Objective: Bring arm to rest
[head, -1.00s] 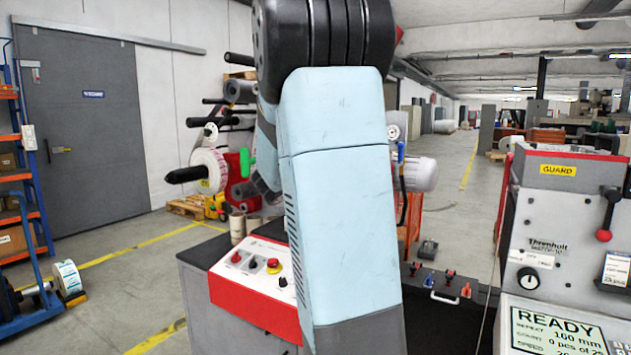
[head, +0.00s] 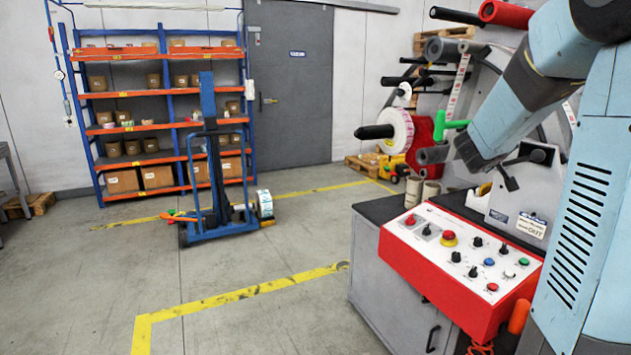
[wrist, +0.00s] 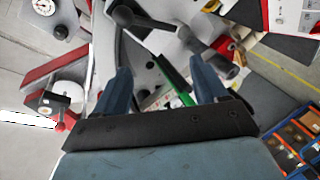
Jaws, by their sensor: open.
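My arm, light blue, fills the right side of the head view and reaches toward the label rewinder. My gripper (wrist: 160,88) shows in the wrist view with its two dark blue fingers apart and nothing between them. Beyond the fingers are a green lever (wrist: 176,80) and a dark rounded knob. I cannot tell how far the fingers are from these parts. In the head view my gripper is not clearly visible; the end of the arm is near the rewinder's rollers.
The red and white control panel (head: 462,255) stands below my arm on a grey cabinet (head: 385,290). A label roll (head: 398,130) sits on a black-tipped shaft. A blue trolley (head: 215,190) and an orange shelf (head: 160,127) stand at left. The floor between is clear.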

